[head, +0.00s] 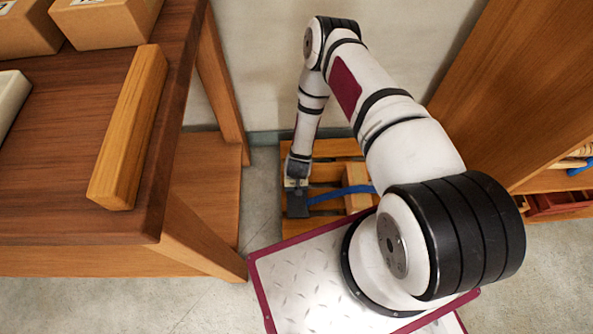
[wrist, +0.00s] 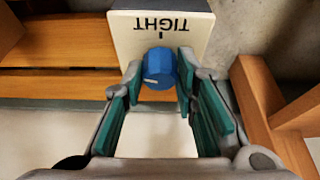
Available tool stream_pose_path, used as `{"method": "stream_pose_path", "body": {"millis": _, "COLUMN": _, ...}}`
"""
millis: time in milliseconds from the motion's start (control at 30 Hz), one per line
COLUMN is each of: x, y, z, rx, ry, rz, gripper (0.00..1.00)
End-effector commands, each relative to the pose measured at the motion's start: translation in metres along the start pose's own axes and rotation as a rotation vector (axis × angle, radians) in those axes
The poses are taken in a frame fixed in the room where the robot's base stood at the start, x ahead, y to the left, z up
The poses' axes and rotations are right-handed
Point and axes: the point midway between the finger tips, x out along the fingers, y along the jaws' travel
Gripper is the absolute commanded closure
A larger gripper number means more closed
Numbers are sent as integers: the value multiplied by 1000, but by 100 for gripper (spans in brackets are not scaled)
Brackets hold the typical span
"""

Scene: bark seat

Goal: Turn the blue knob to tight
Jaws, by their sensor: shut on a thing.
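The blue knob (wrist: 160,66) sits on the front of a cream panel (wrist: 128,38) in the wrist view. The panel reads TIGHT, upside down in this view, with a short dark tick beside the word. A pale mark shows on the knob's face, on its left lower side, away from the tick. My gripper (wrist: 160,63) is shut on the knob, with one green-padded finger on each side. In the head view my gripper (head: 297,184) is low down by the slatted wooden platform, and the knob cannot be made out there.
The slatted platform (head: 325,150) stands against the wall, with a blue hose-like strip (head: 338,192) and a wooden block (head: 356,178) on it. A wooden table (head: 65,140) is at left with a wooden bar (head: 130,125). A tall wooden cabinet (head: 515,85) is at right.

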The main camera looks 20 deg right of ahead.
Motion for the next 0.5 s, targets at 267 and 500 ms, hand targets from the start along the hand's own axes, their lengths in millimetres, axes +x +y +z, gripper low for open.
{"method": "stream_pose_path", "body": {"millis": 267, "x": 0, "y": -3, "z": 0, "rx": 240, "ry": 2, "rz": 101, "gripper": 100}}
{"method": "stream_pose_path", "body": {"millis": 500, "x": 2, "y": -5, "z": -1, "rx": 452, "ry": 2, "rz": 187, "gripper": 100}}
